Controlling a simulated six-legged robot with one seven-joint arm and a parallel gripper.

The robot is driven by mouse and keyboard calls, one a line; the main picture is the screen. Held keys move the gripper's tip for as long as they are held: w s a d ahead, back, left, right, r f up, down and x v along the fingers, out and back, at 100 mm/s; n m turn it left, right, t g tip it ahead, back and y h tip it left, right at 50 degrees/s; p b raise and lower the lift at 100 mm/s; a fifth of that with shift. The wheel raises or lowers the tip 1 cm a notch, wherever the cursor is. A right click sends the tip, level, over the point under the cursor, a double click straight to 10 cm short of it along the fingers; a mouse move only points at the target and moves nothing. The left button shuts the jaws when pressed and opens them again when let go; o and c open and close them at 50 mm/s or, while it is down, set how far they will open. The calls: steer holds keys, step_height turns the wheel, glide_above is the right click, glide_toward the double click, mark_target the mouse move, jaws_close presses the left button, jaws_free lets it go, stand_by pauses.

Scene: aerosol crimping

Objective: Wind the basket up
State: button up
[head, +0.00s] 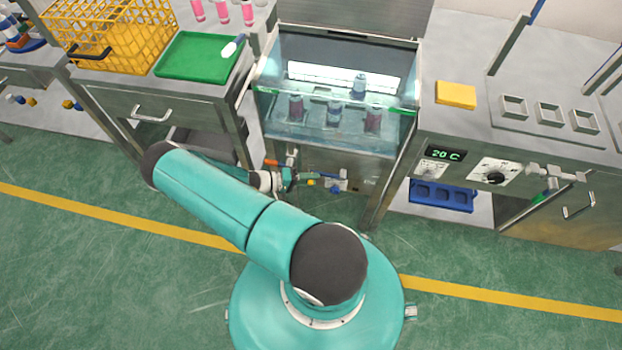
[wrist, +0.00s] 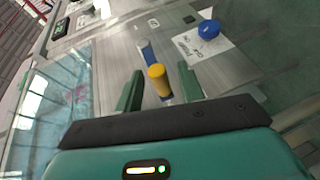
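A glass-walled water bath (head: 330,141) stands at the centre in the head view. Several small bottles, including one pink-red bottle (head: 296,107), stand in it; a basket under them cannot be made out clearly. A yellow cylindrical handle (wrist: 158,80) with a blue bar (wrist: 147,52) behind it shows on the bath's metal front in the wrist view. My gripper (wrist: 160,88) is open, with one green finger on each side of the yellow handle and gaps visible. In the head view my gripper (head: 293,177) is low at the bath's front panel.
A blue knob (wrist: 208,30) sits by a white label on the panel. A yellow wire basket (head: 115,38) and green tray (head: 198,56) are on the left bench. The right bench holds a yellow block (head: 456,94) and a 20 C display (head: 445,154). The floor in front is clear.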

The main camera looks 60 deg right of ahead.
steer(key=shift+s+d+f, duration=0.1)
steer(key=shift+s+d, duration=0.15)
steer(key=shift+d, duration=0.05)
jaws_close()
